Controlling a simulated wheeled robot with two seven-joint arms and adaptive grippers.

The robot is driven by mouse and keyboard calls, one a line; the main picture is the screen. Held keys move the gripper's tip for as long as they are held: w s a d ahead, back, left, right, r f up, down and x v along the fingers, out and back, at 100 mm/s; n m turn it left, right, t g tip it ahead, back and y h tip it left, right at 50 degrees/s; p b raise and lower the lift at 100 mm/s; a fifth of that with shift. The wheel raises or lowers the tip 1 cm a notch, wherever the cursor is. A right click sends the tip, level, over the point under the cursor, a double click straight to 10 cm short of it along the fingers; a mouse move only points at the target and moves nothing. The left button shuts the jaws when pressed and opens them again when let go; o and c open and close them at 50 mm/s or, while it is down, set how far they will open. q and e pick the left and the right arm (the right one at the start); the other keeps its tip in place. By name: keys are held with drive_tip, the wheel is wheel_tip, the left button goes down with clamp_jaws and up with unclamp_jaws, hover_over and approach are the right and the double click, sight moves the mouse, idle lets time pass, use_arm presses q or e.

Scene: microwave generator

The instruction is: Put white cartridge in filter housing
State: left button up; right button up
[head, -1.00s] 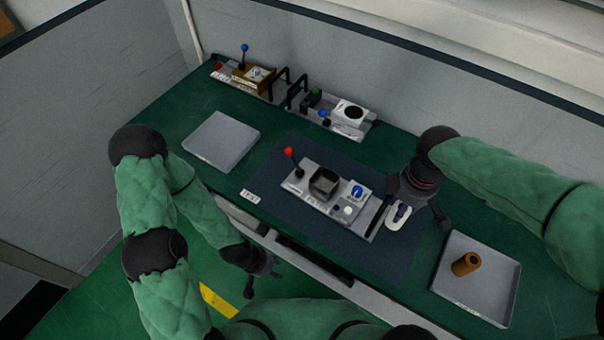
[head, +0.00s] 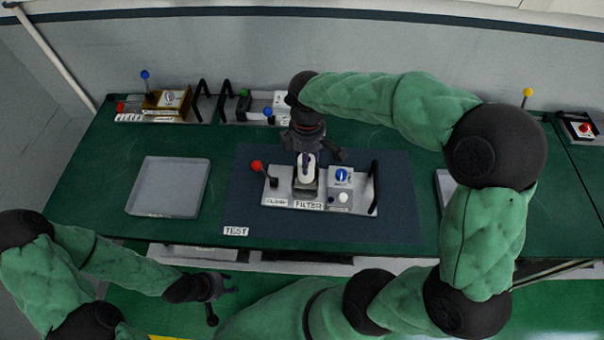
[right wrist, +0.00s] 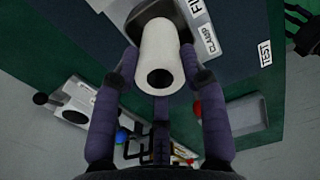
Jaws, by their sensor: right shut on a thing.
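The white cartridge (head: 307,172) is upright in my right gripper (head: 307,160). In the right wrist view the purple fingers of this gripper (right wrist: 160,65) close on both sides of the cartridge (right wrist: 153,65), its hollow end facing the camera. The dark, box-like filter housing (head: 307,190) is on the test fixture, behind the FILTER label. The cartridge's lower end is over or at the housing's opening; I cannot tell how deep it is. My left gripper (head: 215,298) is empty, fingers spread, in front of the table.
The fixture has a red-knobbed clamp lever (head: 257,167) left of the housing, a blue knob (head: 342,174) and a black handle (head: 375,187) at right. An empty grey tray (head: 168,188) lies left. Other modules (head: 165,102) line the back. My right arm partly hides the right tray (head: 446,188).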

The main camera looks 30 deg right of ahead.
drive_tip(key=shift+f+b, duration=0.55)
drive_tip(key=shift+f, duration=2.2)
drive_tip(key=shift+f, duration=0.15)
drive_tip(key=o, duration=1.2)
drive_tip(key=shift+c, duration=0.2)
wheel_tip(320, 180, up, 12)
drive_tip(key=p, duration=0.2)
drive_tip(key=shift+r+p, duration=0.2)
drive_tip(key=shift+p, duration=0.1)
